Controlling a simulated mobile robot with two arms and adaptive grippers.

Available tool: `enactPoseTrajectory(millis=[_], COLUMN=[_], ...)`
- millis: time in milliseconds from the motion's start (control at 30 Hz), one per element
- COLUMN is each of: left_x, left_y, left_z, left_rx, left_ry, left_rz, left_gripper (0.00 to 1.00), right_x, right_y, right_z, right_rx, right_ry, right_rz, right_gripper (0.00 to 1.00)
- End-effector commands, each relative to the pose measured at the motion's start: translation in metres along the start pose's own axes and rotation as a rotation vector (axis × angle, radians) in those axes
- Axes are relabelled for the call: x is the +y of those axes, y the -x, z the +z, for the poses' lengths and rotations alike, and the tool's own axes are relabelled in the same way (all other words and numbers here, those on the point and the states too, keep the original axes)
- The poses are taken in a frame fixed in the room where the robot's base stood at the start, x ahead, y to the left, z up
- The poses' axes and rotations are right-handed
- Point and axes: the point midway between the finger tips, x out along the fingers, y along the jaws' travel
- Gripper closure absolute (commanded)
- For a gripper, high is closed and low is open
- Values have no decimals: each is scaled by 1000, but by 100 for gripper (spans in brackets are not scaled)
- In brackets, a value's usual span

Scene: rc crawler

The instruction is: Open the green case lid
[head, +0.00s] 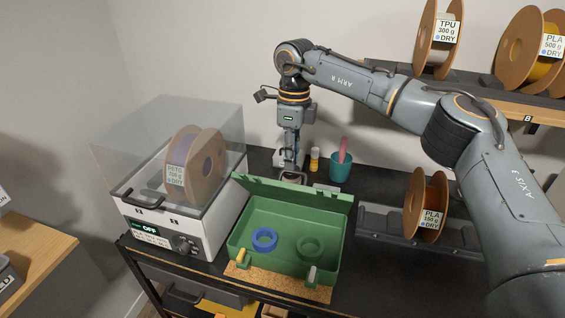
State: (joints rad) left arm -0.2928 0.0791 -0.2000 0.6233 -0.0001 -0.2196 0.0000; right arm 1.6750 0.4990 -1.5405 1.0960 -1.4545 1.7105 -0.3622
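The green case (285,272) sits open on the black bench top. Its green lid (300,194) stands raised along the back edge, so the inside shows. A blue ring (264,240) and a green ring (311,247) lie in the case. My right gripper (293,175) points down just behind the lid's top edge. Its fingertips are small here, and I cannot tell whether they touch the lid or how far apart they are. My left gripper is out of view.
A dryer (165,228) with a clear cover and a spool stands left of the case. A small yellow bottle (314,160) and a teal cup (341,168) stand behind it. A spool (425,206) on a grey rack is to the right. Spools sit on a shelf above.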

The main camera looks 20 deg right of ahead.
Motion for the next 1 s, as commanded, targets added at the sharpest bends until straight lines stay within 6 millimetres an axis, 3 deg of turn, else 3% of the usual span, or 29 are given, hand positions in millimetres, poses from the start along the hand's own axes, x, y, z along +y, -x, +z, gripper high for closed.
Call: enactPoseTrajectory(millis=[33,100,467,1000], left_x=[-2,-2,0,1], left_y=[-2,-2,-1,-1], left_z=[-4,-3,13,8], left_rx=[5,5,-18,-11], left_ry=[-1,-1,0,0], left_rz=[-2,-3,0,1], left_gripper=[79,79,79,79], right_x=[-3,-2,-1,-5], right_y=[-16,-16,-6,92], right_z=[0,1,3,2], right_rx=[8,8,2,2], right_ry=[-5,-5,-1,-4], right_rz=[-3,-2,-3,-2], right_gripper=[76,68,68,68])
